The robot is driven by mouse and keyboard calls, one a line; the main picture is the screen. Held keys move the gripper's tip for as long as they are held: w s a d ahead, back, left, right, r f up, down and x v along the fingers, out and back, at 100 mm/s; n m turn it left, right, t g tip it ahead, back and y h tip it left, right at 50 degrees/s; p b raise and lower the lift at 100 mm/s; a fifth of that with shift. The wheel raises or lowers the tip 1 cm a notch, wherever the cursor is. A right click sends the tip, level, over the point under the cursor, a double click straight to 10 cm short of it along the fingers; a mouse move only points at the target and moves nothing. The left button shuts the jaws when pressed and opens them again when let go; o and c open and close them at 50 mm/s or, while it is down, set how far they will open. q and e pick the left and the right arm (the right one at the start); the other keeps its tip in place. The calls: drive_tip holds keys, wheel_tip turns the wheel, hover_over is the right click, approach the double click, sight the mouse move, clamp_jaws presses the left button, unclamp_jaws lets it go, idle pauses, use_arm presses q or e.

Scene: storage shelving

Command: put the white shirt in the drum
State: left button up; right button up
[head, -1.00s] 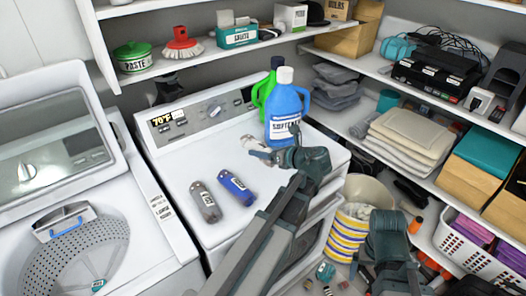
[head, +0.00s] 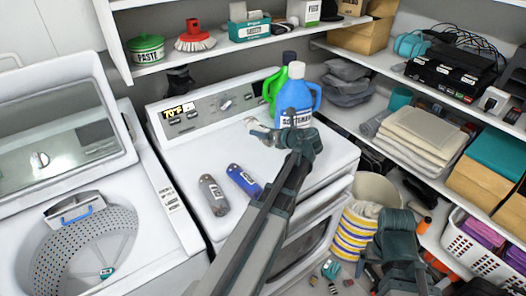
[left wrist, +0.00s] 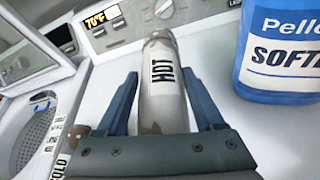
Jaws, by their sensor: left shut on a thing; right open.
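My left gripper (head: 268,132) is over the top of the dryer, just left of the blue softener bottle (head: 293,98).
A green bottle (head: 273,90) stands behind the softener. Shelves with folded towels (head: 418,135) and boxes line the right. A white basket (head: 462,248) stands below them.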

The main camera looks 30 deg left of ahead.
sight(263, 158)
use_arm(q)
drive_tip(key=shift+f+b, duration=4.35)
drive_tip(key=shift+f, duration=0.4)
drive_tip(key=shift+f, duration=0.25)
drive_tip(key=o, duration=1.5)
drive_tip(key=shift+r, duration=0.15)
drive_tip(key=shift+d+r, duration=0.25)
drive_tip(key=shift+r, duration=0.05)
drive_tip(key=p+v, duration=0.4)
drive_tip(key=v, duration=0.7)
drive_tip(key=shift+s+d+p, duration=0.1)
drive_tip(key=shift+d+p, duration=0.15)
drive_tip(key=shift+p, duration=0.05)
